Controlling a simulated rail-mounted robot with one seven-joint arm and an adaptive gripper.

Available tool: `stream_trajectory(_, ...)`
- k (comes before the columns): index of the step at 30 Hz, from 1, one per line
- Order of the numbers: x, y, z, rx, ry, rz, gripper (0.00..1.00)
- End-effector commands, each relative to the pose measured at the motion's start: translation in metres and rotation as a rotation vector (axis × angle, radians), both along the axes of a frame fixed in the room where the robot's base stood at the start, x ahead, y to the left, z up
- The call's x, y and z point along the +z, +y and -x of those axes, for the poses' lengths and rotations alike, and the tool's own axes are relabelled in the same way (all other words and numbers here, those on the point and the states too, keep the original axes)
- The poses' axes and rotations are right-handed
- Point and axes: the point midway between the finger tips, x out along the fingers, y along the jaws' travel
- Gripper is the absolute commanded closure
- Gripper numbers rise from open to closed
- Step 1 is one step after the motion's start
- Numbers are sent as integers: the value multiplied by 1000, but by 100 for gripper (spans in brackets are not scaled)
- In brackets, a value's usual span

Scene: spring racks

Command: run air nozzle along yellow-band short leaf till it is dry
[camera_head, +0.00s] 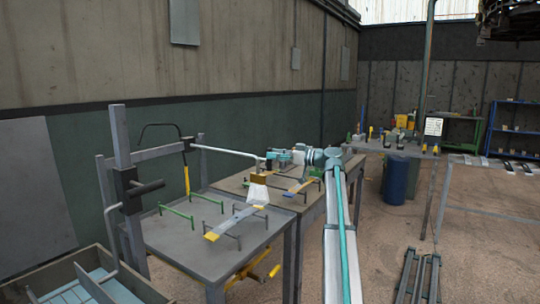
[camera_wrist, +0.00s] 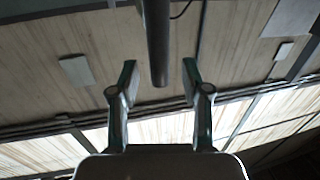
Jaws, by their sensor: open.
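A pale pipe (camera_head: 225,151) runs from a post to just above the table's back. Near its end is a brown block (camera_head: 258,178) with a whitish, flared shape (camera_head: 257,194) below it, over the leaf's far end. I cannot tell whether this is the nozzle and its air. My gripper (camera_head: 268,161) is beside the pipe's end. In the wrist view my gripper (camera_wrist: 157,80) is open, with a dark rod (camera_wrist: 157,40) between or beyond its fingers.
A second table (camera_head: 240,186) stands behind, bearing another leaf (camera_head: 302,185) with orange and blue parts. A grey post frame (camera_head: 124,160) and an open bin (camera_head: 75,285) stand at left. A blue barrel (camera_head: 394,180) is at right. Dark rails (camera_head: 418,275) lie on the floor.

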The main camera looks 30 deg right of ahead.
Motion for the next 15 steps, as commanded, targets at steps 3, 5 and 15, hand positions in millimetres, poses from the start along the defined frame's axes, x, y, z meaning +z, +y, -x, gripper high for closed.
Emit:
stream_trajectory(3,0,-14,21,-3,0,0,52)
stream_trajectory(5,0,-21,30,-3,0,0,52)
stream_trajectory(15,0,-49,71,-1,0,0,52)
